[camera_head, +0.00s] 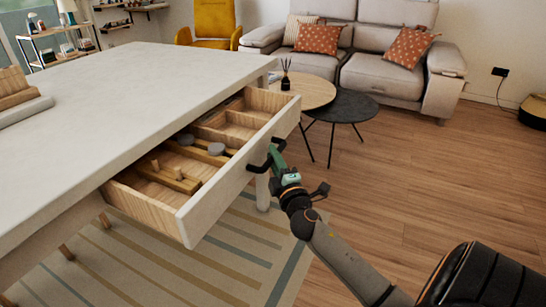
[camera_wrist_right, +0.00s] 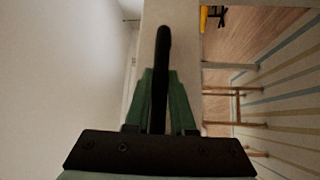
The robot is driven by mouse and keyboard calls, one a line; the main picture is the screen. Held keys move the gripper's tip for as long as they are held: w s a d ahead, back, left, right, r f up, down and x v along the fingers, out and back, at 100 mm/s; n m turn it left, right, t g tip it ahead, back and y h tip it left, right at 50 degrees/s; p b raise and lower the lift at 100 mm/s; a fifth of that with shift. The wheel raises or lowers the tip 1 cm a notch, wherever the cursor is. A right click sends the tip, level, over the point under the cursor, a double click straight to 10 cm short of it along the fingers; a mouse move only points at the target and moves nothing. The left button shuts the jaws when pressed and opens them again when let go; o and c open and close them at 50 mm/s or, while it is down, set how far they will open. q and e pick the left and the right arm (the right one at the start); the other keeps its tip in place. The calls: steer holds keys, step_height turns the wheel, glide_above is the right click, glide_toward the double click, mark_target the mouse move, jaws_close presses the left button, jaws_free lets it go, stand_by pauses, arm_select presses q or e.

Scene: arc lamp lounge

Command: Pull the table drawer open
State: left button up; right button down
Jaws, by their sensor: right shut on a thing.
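The white table (camera_head: 130,85) fills the left of the head view. Its drawer (camera_head: 240,170) stands pulled out, with a white front and a pale wooden inside split into compartments. Wooden pieces (camera_head: 175,178) and grey round objects (camera_head: 216,149) lie in it. A black handle (camera_head: 262,163) is on the drawer front. My right gripper (camera_head: 275,156) is shut on this handle; its green fingers partly cover it. In the right wrist view the dark handle (camera_wrist_right: 161,75) stands between the two green fingers. My left gripper is not in view.
A round wooden side table (camera_head: 305,90) and a dark one (camera_head: 345,106) stand behind the drawer, before a grey sofa (camera_head: 360,65). A striped rug (camera_head: 235,260) lies below. Wooden floor to the right is clear.

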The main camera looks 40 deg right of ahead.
steer(key=c, duration=0.8)
jaws_free()
steer(key=shift+o, duration=0.2)
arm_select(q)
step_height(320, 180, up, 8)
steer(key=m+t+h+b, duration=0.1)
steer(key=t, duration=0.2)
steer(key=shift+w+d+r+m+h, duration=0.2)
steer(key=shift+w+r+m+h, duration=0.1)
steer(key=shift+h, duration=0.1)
arm_select(e)
steer(key=v, duration=1.2)
steer(key=shift+s, duration=0.2)
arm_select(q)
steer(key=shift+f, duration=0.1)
arm_select(e)
steer(key=shift+a+f, duration=0.15)
steer(key=shift+a, duration=0.05)
